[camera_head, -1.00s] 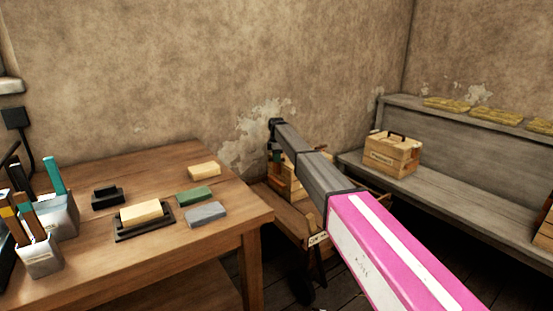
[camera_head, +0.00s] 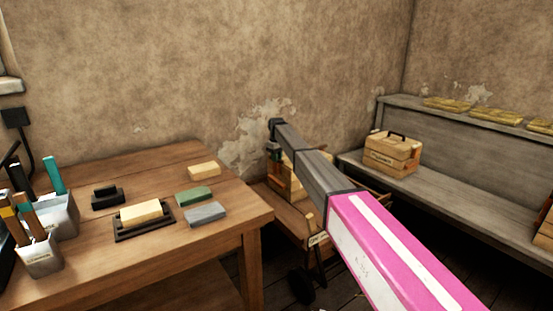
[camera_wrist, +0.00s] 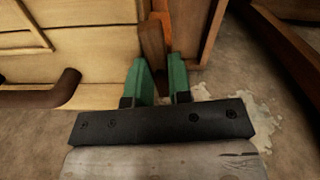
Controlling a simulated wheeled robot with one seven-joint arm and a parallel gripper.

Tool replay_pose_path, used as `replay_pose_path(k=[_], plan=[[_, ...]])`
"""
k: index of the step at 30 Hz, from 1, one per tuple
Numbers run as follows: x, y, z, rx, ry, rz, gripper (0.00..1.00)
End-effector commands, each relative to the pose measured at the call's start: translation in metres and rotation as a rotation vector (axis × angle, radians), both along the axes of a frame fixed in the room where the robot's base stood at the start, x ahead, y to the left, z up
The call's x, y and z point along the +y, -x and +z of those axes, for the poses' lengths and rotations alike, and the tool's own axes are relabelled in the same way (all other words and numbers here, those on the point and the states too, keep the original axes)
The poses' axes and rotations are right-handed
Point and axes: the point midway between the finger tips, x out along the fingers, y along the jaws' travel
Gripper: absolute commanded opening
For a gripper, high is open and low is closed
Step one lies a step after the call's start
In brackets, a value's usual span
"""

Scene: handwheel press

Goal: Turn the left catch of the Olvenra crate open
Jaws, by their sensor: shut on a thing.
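A pale wooden crate (camera_head: 290,181) stands on a low wooden cart, mostly hidden behind my arm in the head view; its name cannot be read. In the wrist view its pale boards (camera_wrist: 100,55) fill the upper left. A brown wooden catch (camera_wrist: 152,45) stands at the crate's edge, beside an orange strip. My gripper (camera_wrist: 160,70), with green fingers, is shut on the end of the catch. Which way the catch is turned is hard to tell. In the head view the gripper is a small green patch, partly hidden, beside the crate.
A brown bar handle (camera_wrist: 45,92) shows left of the fingers. The cart (camera_head: 290,212) stands beside a wooden table (camera_head: 165,245) with several blocks and tool holders. Another crate (camera_head: 392,155) sits on a grey bench (camera_head: 455,188) at the right. The stained wall is close behind.

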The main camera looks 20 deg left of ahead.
Motion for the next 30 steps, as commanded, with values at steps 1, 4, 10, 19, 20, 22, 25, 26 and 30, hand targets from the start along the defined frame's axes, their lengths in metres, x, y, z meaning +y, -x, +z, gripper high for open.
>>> replay_pose_path(k=[1, 4, 10, 19, 20, 22, 25, 26, 30], plan=[[0.0001, -0.0002, 0.0008, -0.001, 0.001, -0.029, 0.0], [0.0001, -0.0002, 0.0008, -0.001, 0.001, -0.085, 0.0], [0.0002, -0.0003, 0.0008, -0.001, 0.0, -0.16, 0.0], [0.0002, -0.0003, 0.0009, -0.001, -0.001, -0.197, 0.0], [0.0002, -0.0003, 0.0009, -0.001, -0.001, -0.198, 0.0], [0.0002, -0.0003, 0.0009, -0.001, -0.001, -0.198, 0.0], [0.0002, -0.0003, 0.0009, -0.001, -0.001, -0.198, 0.0], [0.0002, -0.0003, 0.0009, -0.001, -0.001, -0.198, 0.0], [0.0002, -0.0003, 0.001, -0.001, -0.001, -0.198, 0.39]])
